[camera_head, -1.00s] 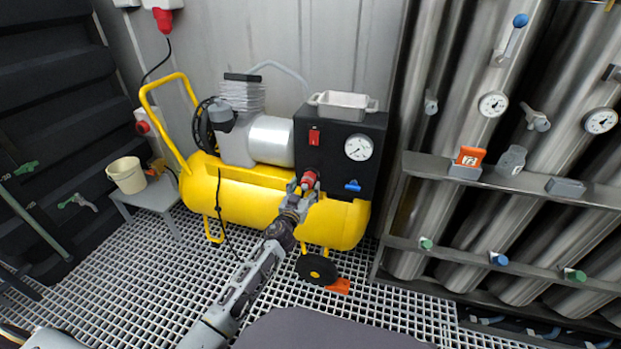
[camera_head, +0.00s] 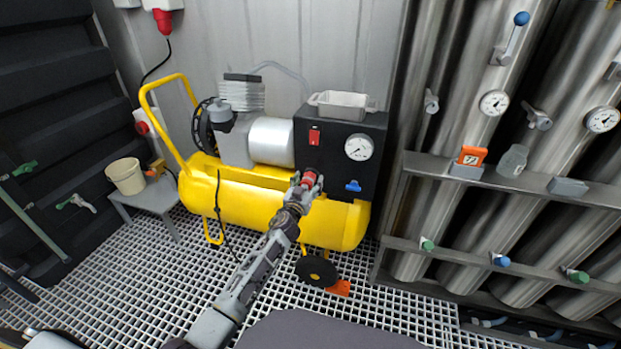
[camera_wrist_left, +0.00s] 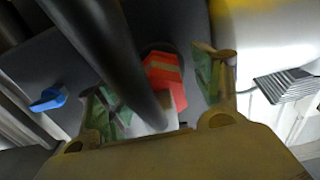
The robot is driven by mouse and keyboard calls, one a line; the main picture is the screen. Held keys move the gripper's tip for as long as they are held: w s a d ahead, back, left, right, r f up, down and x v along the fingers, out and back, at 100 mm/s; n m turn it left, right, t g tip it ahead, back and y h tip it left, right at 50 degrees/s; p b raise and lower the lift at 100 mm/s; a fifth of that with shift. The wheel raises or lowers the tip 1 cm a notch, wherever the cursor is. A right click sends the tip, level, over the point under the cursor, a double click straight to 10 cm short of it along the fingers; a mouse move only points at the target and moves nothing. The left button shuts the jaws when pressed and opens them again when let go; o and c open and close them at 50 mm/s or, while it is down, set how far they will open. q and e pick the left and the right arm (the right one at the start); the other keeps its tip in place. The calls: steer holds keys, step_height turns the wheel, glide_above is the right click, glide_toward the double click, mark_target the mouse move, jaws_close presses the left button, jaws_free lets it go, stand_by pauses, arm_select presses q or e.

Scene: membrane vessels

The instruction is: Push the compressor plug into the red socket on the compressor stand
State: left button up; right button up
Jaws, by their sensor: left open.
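A red plug-like piece (camera_head: 309,178) is at the lower left of the dark panel (camera_head: 338,138) on the yellow compressor (camera_head: 265,205). In the left wrist view the red piece (camera_wrist_left: 166,82) has a pale band and a grey-white part, and meets the panel face. A thick black cable (camera_wrist_left: 115,45) crosses in front of it. Where plug ends and socket begins, or how deep it sits, I cannot tell. My left gripper (camera_head: 307,183) is open, its fingers apart on either side of the red piece, with gaps showing in the wrist view (camera_wrist_left: 152,75). My right gripper is not in view.
The panel carries a red switch (camera_head: 314,136), a gauge (camera_head: 359,147) and a blue handle (camera_head: 353,186). A white tray (camera_head: 343,104) sits on top. A low table with a bucket (camera_head: 126,176) stands left. Metal vessels and a shelf (camera_head: 520,183) stand right.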

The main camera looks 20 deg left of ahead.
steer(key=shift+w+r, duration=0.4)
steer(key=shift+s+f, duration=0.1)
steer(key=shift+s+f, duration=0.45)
